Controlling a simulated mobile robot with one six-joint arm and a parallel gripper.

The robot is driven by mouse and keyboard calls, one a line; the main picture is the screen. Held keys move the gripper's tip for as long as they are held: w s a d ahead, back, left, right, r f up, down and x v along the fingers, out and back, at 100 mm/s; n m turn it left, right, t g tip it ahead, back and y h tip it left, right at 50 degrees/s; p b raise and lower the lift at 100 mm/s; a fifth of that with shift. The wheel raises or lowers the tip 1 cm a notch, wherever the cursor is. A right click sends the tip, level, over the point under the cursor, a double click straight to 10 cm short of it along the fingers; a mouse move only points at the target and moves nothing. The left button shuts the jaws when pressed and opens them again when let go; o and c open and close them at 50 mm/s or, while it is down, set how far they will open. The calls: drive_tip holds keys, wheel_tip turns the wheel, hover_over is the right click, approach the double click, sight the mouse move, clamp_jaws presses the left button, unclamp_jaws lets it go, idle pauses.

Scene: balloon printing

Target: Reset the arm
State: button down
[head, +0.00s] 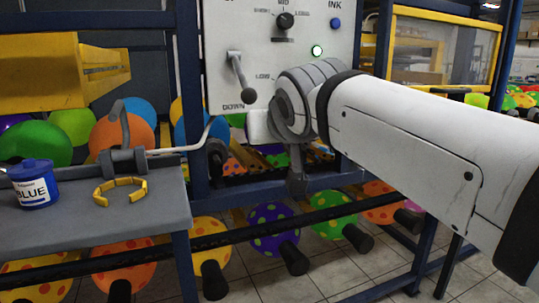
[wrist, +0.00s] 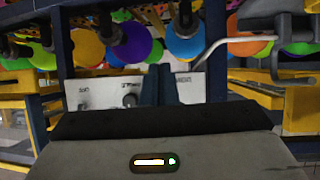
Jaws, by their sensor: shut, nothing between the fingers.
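My arm (head: 400,135) reaches in from the right in the head view, and its end joint (head: 295,100) stands in front of the white control panel (head: 225,60). My gripper (wrist: 159,84) shows in the wrist view as two dark fingers close together, with nothing between them. They point toward a white labelled panel (wrist: 97,92), which appears upside down. In the head view the fingers cannot be made out clearly. A lever (head: 239,75) on the panel hangs down near the word DOWN.
A grey table (head: 60,228) at left holds a blue ink bottle (head: 34,184), a yellow open ring (head: 119,190) and a grey clamp-like part (head: 122,155) beside a bent white rod. Blue frame posts (head: 188,90) and racks of colourful balloons (head: 270,225) surround the panel.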

drive_tip(key=s+d+f+m+g+h+p, duration=0.1)
drive_tip(key=s+d+f+g+p, duration=0.3)
drive_tip(key=s+d+p, duration=0.3)
drive_tip(key=s+d+f+m+g+h+p, duration=0.2)
drive_tip(key=s+d+g+p, duration=0.3)
drive_tip(key=s+p, duration=0.5)
drive_tip(key=d+f+p, duration=0.1)
drive_tip(key=d+p, duration=0.1)
drive_tip(key=p, duration=0.3)
drive_tip(key=shift+s+d+f, duration=0.15)
drive_tip(key=shift+d+f, duration=0.15)
drive_tip(key=shift+f, duration=0.1)
idle(1.1)
